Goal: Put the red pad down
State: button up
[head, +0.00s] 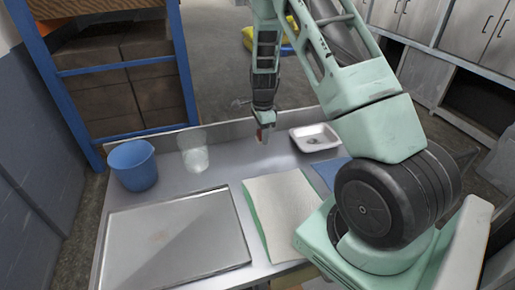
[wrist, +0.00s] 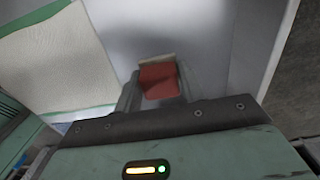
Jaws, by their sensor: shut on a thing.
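The red pad (wrist: 159,82) is held between the fingers of my gripper (wrist: 158,92) in the wrist view, with a pale edge along its far side. In the head view my gripper (head: 265,121) points down over the back part of the metal table, between the glass and the white tray. The red pad shows there as a small reddish patch (head: 260,135) under the fingers. The gripper is shut on the pad. I cannot tell whether the pad touches the table.
A blue bucket (head: 133,167) and a clear glass (head: 195,157) stand at the back left. A white tray (head: 315,138) lies to the right. A metal pan (head: 175,245) and a cream cloth with a green edge (head: 281,207) lie in front. A blue mat (head: 328,172) is partly hidden.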

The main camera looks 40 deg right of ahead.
aim_at(262, 156)
jog(key=shift+f+p, duration=0.95)
jog(key=shift+f, duration=2.65)
jog(key=o, duration=1.1)
jog(key=shift+f, duration=0.15)
